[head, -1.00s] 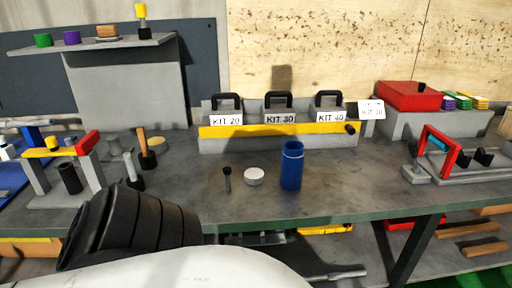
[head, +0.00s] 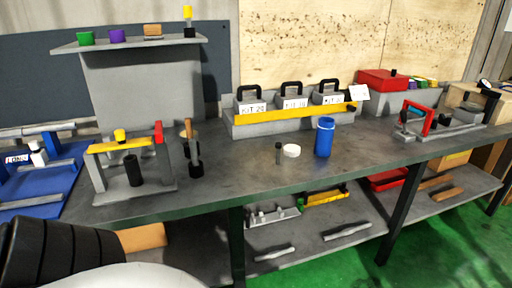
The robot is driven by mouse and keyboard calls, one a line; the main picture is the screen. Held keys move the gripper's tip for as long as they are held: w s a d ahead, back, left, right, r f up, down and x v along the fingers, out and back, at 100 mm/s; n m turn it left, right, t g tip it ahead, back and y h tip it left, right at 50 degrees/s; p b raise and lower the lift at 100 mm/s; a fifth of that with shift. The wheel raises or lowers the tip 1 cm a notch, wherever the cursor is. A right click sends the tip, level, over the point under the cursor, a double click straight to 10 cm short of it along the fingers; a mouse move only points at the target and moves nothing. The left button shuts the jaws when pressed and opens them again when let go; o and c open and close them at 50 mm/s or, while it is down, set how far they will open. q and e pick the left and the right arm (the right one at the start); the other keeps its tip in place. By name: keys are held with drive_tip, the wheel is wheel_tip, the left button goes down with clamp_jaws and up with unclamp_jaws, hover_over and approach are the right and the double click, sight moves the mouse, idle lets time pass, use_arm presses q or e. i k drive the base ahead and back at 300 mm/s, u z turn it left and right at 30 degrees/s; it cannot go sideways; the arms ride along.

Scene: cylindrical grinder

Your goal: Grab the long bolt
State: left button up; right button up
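I cannot tell for certain which piece is the long bolt. A blue fixture (head: 58,188) at the left edge carries a small white label (head: 16,158) that seems to read "LONG". A whitish upright part (head: 38,154) stands beside the label. Neither gripper shows; only a black ribbed part and a white part of mine fill the lower left.
The grey bench (head: 235,180) has free room at its middle front. A grey stand with a yellow bar (head: 125,144) is at left. Kit boxes (head: 293,104) stand behind. A red-handled fixture (head: 428,120) is at right. A lower shelf (head: 355,225) holds loose parts above the green floor.

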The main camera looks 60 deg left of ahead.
sight(278, 146)
drive_tip(key=u, duration=1.9)
